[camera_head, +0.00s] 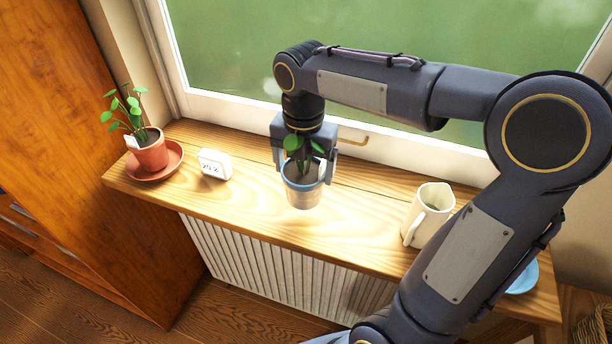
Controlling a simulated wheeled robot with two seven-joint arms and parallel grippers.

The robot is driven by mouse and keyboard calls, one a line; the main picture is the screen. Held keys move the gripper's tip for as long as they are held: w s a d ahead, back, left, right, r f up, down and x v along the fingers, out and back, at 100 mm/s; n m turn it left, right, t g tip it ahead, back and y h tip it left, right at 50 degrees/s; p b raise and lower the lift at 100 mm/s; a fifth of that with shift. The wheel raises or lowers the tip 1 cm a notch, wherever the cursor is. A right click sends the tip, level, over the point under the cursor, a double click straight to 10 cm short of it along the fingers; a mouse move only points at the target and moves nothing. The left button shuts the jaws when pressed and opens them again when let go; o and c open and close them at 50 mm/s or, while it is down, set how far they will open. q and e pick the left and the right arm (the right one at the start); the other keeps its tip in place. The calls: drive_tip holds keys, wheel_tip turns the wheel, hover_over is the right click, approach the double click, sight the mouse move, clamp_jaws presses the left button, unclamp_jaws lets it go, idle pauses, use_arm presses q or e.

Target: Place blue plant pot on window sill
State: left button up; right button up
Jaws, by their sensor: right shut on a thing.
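The blue plant pot (303,191) has a blue-grey rim, a pale lower part and a small green plant in it. My right gripper (304,166) points down and is shut on the pot, with a finger on either side. The pot is upright over the middle of the wooden window sill (250,212). I cannot tell for sure whether its base touches the sill. My left gripper is not in view.
A terracotta pot (150,152) on a saucer stands at the sill's left end, beside a small white clock (214,164). A cream jug (430,214) stands right of the blue pot. A blue dish (524,278) is partly hidden by my arm. A radiator (290,275) is below.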

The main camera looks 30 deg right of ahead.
sight(306, 178)
drive_tip(key=shift+w+d+f, duration=0.25)
drive_tip(key=shift+d+f, duration=0.05)
drive_tip(key=shift+f, duration=0.15)
drive_tip(key=shift+w+d+f, duration=0.1)
drive_tip(key=shift+f, duration=1.6)
